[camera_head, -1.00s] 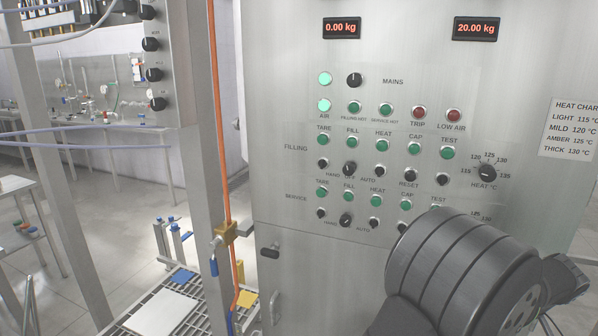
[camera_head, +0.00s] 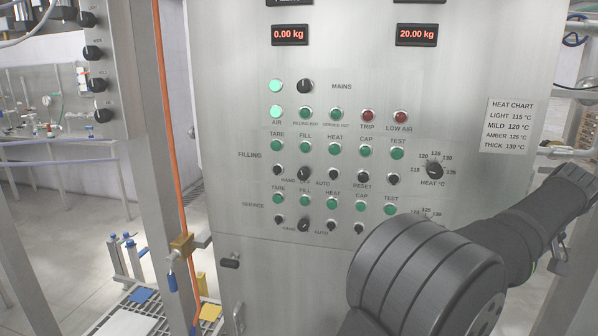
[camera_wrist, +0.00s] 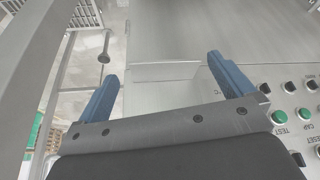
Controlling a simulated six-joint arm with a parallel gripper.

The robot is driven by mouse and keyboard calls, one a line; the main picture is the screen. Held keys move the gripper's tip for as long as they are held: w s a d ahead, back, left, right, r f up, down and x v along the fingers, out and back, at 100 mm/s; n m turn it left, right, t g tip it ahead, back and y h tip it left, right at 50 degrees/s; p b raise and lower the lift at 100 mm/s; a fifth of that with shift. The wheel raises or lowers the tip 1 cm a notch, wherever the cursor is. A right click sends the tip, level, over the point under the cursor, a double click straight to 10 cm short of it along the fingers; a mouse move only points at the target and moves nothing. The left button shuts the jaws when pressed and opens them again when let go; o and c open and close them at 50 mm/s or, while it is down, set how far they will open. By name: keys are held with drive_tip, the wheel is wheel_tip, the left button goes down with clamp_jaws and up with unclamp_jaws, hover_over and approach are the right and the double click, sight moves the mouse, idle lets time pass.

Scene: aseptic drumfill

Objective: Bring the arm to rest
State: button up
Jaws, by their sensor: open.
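My gripper (camera_wrist: 161,67) shows in the wrist view with its two blue fingers wide apart and nothing between them. It is beside the steel control panel, whose buttons and knobs show at the right edge of that view, including a green button (camera_wrist: 279,117). In the head view my arm crosses the lower right in front of the control panel (camera_head: 300,262) and reaches up to the right. The gripper's fingers cannot be made out there. The arm covers the panel's lower right part and part of the lower heat dial's scale.
The heat chart (camera_head: 508,125) is on the panel's right side, close above my arm. Pipes (camera_head: 570,152) run at the far right. An orange hose (camera_head: 170,120) and a brass valve (camera_head: 182,245) stand left of the panel. A grating (camera_head: 160,312) with coloured cards lies lower left.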

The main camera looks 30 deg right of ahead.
drive_tip(key=s+d+r+m+h, duration=0.1)
drive_tip(key=s+r+m, duration=0.2)
drive_tip(key=r, duration=0.5)
drive_tip(key=w+d+f, duration=0.2)
drive_tip(key=w+f, duration=0.1)
drive_tip(key=w, duration=0.1)
drive_tip(key=shift+w+f+g, duration=0.2)
drive_tip(key=shift+w+g, duration=0.1)
drive_tip(key=shift+w, duration=0.05)
drive_tip(key=s+a+r, duration=0.2)
drive_tip(key=s+r, duration=0.1)
drive_tip(key=s, duration=0.2)
drive_tip(key=w+a+f+n+y, duration=0.1)
drive_tip(key=w+a+f+n, duration=0.1)
drive_tip(key=f, duration=0.5)
drive_tip(key=w+a+f+n+t+y, duration=0.1)
drive_tip(key=w+f+n, duration=0.3)
drive_tip(key=f, duration=0.3)
drive_tip(key=shift+a+f, duration=0.35)
drive_tip(key=shift+f, duration=0.05)
